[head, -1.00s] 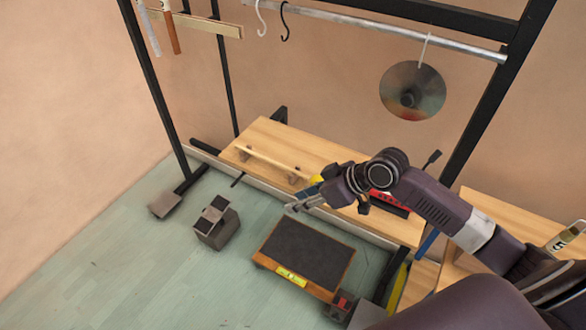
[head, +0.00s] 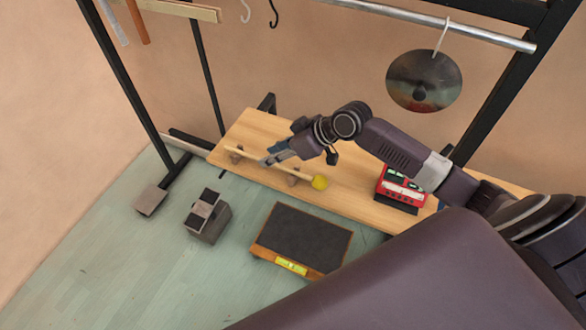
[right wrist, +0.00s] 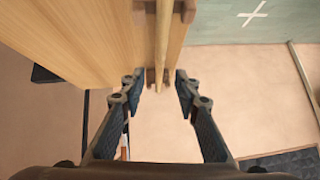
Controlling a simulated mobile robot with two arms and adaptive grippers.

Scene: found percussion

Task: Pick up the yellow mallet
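The yellow mallet lies across small wooden rests on the wooden bench top. Its round yellow head (head: 320,182) is at the right end, and its thin pale handle (head: 246,156) runs to the left. My right gripper (head: 267,160) is over the handle, left of the head, and hides part of it. In the right wrist view the handle (right wrist: 162,50) lies between the spread fingers of my right gripper (right wrist: 160,83), with a gap on both sides. No grip on it shows. My left gripper is not in view.
A red device (head: 402,186) sits on the bench (head: 345,198), right of the mallet. A metal cymbal (head: 424,80) hangs from the rail above. A dark-topped board (head: 302,238) and a grey pedal-like block (head: 207,215) are on the floor in front.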

